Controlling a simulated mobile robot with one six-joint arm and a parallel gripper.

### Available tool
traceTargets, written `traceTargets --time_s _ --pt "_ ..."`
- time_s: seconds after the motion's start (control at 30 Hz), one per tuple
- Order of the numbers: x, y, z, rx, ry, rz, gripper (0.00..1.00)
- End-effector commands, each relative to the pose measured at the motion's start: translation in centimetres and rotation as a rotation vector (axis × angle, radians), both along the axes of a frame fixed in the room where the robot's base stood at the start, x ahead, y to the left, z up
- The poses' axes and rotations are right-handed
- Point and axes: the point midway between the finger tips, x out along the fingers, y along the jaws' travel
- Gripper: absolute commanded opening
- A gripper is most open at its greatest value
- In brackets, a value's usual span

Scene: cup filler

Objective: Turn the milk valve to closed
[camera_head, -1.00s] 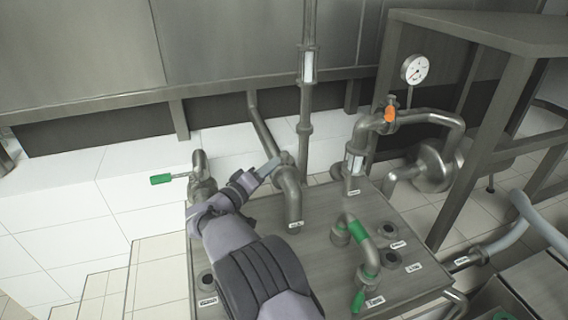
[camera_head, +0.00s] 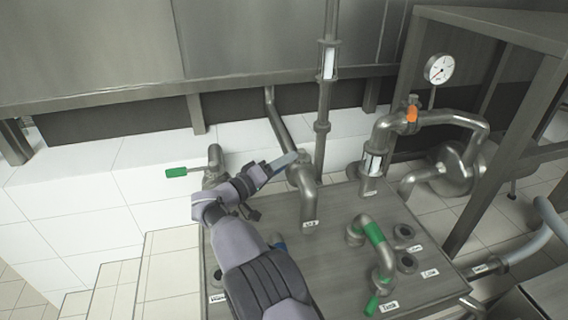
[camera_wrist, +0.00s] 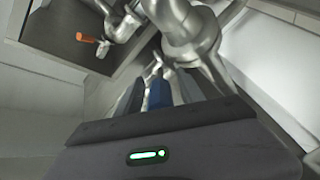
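The upright pipe with a bend (camera_head: 308,190) on the panel (camera_head: 340,270) carries a small label that I cannot read clearly. I cannot tell for sure which valve is the milk valve. My gripper (camera_head: 278,164) is beside the top of this pipe, with a pale grey-blue finger pointing up and right across it. In the wrist view my gripper (camera_wrist: 160,88) has grey fingers apart, with a blue piece (camera_wrist: 160,94) between them. I cannot tell whether they touch it. A blurred pipe (camera_wrist: 187,30) is just ahead.
A green handle (camera_head: 176,172) is on a pipe at the left. An orange handle (camera_head: 412,114) is on the bent pipe below a pressure gauge (camera_head: 439,69). A green-banded pipe (camera_head: 375,236) bends over the panel. A metal frame (camera_head: 500,110) stands at the right.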

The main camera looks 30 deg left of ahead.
Motion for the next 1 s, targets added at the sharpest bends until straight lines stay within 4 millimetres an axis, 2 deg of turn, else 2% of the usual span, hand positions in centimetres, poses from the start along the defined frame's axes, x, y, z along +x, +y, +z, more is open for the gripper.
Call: traceTargets --time_s 0.27,0.37,0.47,0.8,1.0 --pt "0.0 0.0 0.0 0.0 0.001 0.001 0.46" --pt "-0.7 0.2 0.0 -0.002 0.001 0.001 0.46" --pt "-2.5 0.7 0.3 -0.003 0.001 0.003 0.46" --pt "-11.3 2.9 0.3 -0.002 0.0 0.004 0.46" --pt "-15.3 3.8 0.1 -0.001 0.0 0.002 0.46"
